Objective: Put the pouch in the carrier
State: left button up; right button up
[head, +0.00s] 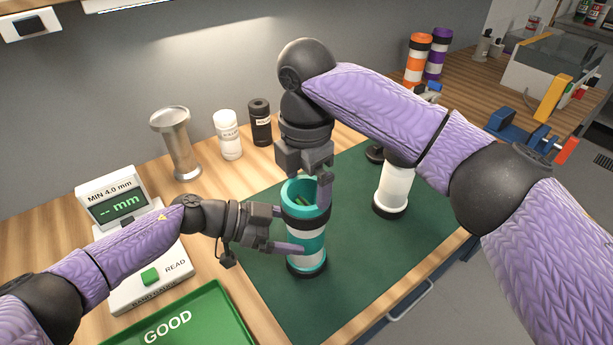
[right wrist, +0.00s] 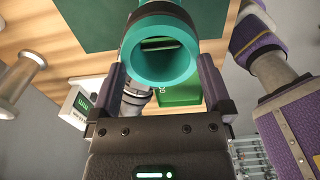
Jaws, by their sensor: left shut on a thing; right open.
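The carrier (head: 306,243), an upright teal and white tube with black bands, stands on the green mat with its mouth open upward. A small dark green thing with a pale edge, seemingly the pouch (head: 301,200), shows inside the mouth. It also shows inside the carrier in the right wrist view (right wrist: 160,44), but its lower part is hidden. My left gripper (head: 286,230) is shut on the carrier's side from the left. My right gripper (head: 306,182) is open at the carrier's mouth.
A white cylinder (head: 393,188) with a black base stands right on the green mat (head: 350,262). A gauge (head: 150,270) and a green GOOD tray (head: 205,318) are at left. A metal cup (head: 178,145) and two bottles (head: 228,136) stand behind. The mat's front is clear.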

dwell(0.5)
notch_tip(320, 180, up, 12)
dwell(0.3)
pick_arm(q)
jog(key=o, duration=1.1)
